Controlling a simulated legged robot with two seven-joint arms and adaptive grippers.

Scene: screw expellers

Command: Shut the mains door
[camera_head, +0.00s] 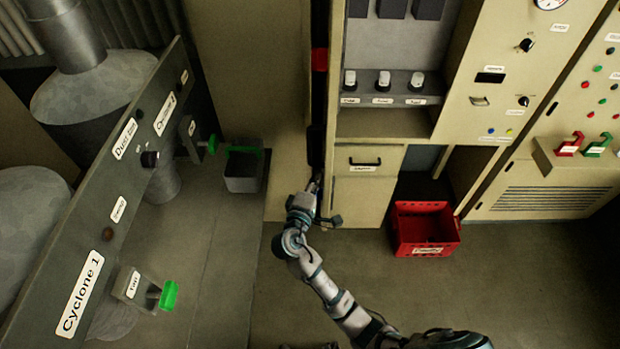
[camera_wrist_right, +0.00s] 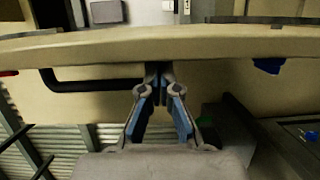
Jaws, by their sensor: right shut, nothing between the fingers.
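The mains door seems to be the beige panel (camera_head: 336,80) seen nearly edge-on at the left of the shelved cabinet, standing open; I cannot read a label on it. In the right wrist view the pale door edge (camera_wrist_right: 90,44) crosses the whole picture, with a black bar handle (camera_wrist_right: 95,85) on the face below it. My right gripper (camera_head: 316,186) is at the lower end of this panel. In the wrist view its fingers (camera_wrist_right: 160,72) are shut and empty, close against the door just right of the handle; contact is unclear. My left gripper is not in view.
A red crate (camera_head: 425,230) stands on the floor right of the drawer (camera_head: 368,160). A control panel with a gauge (camera_head: 550,3) is at the right. A grey cyclone panel (camera_head: 110,190) with green handles stands left. The floor between is clear.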

